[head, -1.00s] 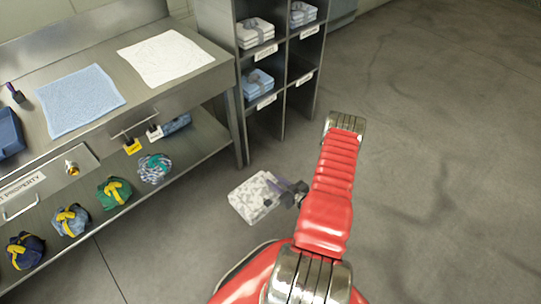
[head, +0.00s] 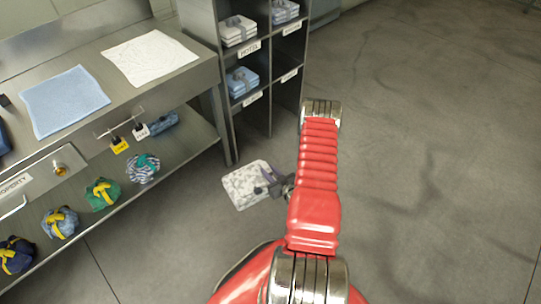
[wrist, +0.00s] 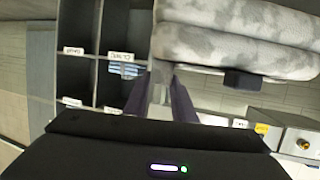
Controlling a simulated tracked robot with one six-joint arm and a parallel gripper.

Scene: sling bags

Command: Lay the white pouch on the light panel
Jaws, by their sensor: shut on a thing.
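The white pouch (head: 247,184), mottled white and grey, is in my gripper (head: 272,183) in the head view, above the floor beside the bench. In the wrist view the pouch (wrist: 235,40) fills the upper right, with a black buckle on its edge. The gripper's fingers (wrist: 160,88) are shut at its near end; the exact grip is partly hidden. The light panel appears to be the white cloth-like sheet (head: 150,56) flat on the bench top. The pouch is apart from it.
A light blue sheet (head: 64,101) lies left of the white one. Several rolled bags (head: 102,194) sit on the lower shelf, with small yellow and white tags (head: 120,145) above. A grey cubby rack (head: 268,70) with folded cloths stands behind. The floor at right (head: 430,150) is clear.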

